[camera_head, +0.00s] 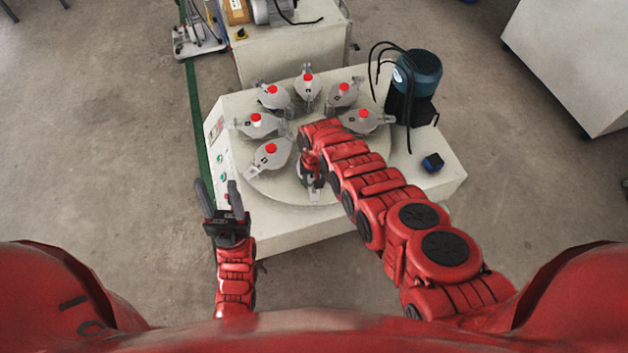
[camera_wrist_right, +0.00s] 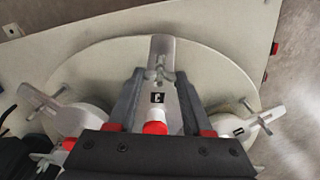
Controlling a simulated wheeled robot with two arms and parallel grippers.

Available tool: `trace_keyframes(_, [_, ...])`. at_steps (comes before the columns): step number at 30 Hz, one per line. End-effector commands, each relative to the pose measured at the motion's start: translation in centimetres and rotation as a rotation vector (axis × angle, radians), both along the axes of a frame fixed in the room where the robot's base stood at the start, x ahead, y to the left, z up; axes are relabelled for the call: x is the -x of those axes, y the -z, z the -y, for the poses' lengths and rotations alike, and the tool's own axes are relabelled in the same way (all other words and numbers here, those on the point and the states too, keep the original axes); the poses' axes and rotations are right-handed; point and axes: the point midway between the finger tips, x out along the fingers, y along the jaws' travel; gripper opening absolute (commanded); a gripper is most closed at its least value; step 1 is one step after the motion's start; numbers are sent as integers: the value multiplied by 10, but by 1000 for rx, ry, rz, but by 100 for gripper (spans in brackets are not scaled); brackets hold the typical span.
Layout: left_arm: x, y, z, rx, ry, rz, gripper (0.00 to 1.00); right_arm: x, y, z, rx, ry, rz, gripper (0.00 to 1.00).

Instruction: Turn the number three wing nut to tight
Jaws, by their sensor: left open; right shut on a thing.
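Several grey metal holders with red caps (camera_head: 271,148) and dark number labels stand in a ring on a round plate (camera_head: 290,187). My right gripper (camera_head: 312,182) reaches down to the near side of the plate, and its arm hides part of the ring. In the right wrist view its fingers (camera_wrist_right: 161,74) are shut on a small metal wing nut (camera_wrist_right: 161,66) at the outer end of one holder (camera_wrist_right: 160,103). That holder's label is between the fingers, but I cannot read its number for sure. My left gripper (camera_head: 219,188) is open and empty, left of the machine.
The plate sits on a pale machine table (camera_head: 275,236) with buttons on its left side. A second bench (camera_head: 290,48) is behind.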

Motion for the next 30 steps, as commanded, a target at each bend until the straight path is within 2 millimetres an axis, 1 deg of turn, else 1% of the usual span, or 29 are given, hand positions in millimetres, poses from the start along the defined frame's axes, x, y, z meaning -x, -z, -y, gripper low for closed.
trace_keyframes(14, [0,-1,0,0,0,0,50,0,0,0,-1,16,1,0])
trace_keyframes(15, [0,0,0,0,0,0,50,0,0,0,-1,16,1,52])
trace_keyframes(19, [0,-1,0,0,0,0,50,0,0,0,-1,15,1,75])
trace_keyframes(20, [0,-1,0,0,0,0,50,0,0,0,-1,15,1,80])
trace_keyframes(27, [0,-1,0,0,0,0,50,0,0,0,0,15,1,80])
trace_keyframes(30, [0,-4,0,0,0,0,50,0,-4,0,0,15,1,80])
